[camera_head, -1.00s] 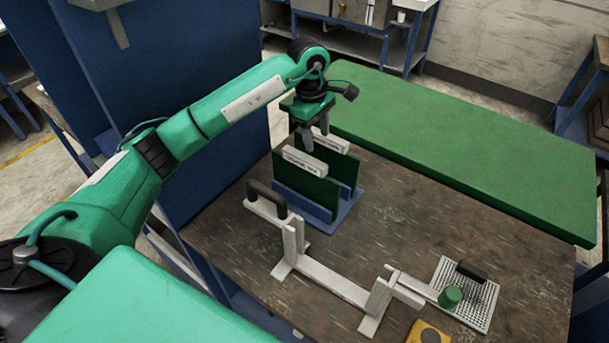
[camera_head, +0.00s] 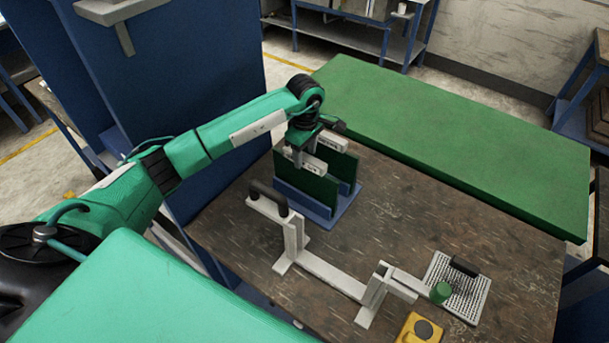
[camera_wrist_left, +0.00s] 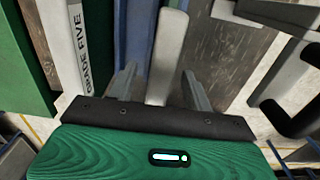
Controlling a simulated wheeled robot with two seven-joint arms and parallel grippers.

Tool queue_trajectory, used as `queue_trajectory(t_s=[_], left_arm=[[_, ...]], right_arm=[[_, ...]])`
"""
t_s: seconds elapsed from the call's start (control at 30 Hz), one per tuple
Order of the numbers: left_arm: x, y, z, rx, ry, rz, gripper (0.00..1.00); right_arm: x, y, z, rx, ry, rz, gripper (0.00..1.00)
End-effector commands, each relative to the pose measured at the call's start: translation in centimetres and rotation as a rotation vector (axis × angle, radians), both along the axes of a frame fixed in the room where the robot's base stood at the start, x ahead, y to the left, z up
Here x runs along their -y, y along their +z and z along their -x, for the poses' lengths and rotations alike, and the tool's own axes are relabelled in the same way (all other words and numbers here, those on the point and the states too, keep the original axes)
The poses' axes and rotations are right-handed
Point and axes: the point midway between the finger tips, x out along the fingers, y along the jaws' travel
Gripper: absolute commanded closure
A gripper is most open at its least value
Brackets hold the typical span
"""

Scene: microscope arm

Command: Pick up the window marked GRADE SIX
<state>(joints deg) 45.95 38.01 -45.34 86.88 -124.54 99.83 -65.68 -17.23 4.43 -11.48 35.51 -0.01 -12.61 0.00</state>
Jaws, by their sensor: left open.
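Two dark green windows with pale top bars stand upright in a blue rack (camera_head: 318,217). The near window (camera_head: 306,187) has its bar under my left gripper (camera_head: 306,156); the far window (camera_head: 345,166) is just behind. In the left wrist view, the open fingers of my left gripper (camera_wrist_left: 160,88) sit either side of a pale bar (camera_wrist_left: 168,55), with gaps on both sides. No lettering shows on this bar from here, so I cannot read GRADE SIX. The neighbouring bar (camera_wrist_left: 80,45) reads GRADE FIVE. My right gripper is out of view.
A pale stand with a black handle (camera_head: 267,198) is close in front of the rack. A large green slab (camera_head: 450,150) lies behind the brown table (camera_head: 440,225).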

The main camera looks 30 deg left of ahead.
Motion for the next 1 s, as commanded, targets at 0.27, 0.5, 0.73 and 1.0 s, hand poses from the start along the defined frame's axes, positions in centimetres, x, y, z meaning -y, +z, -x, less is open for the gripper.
queue_trajectory(t_s=[0.27, 0.5, 0.73, 1.0], left_arm=[[0.0, -2.8, 0.2, -0.004, 0.000, 0.002, 0.49], [-0.1, -4.2, 0.1, 0.001, 0.000, 0.001, 0.49], [-0.1, -4.2, 0.1, 0.000, 0.000, 0.001, 0.63], [-0.1, -4.2, 0.1, 0.000, -0.001, 0.001, 1.00]], right_arm=[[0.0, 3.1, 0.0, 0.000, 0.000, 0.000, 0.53], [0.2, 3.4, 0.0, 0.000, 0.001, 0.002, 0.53], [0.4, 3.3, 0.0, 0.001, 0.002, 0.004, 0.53], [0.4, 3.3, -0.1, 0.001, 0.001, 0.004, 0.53]])
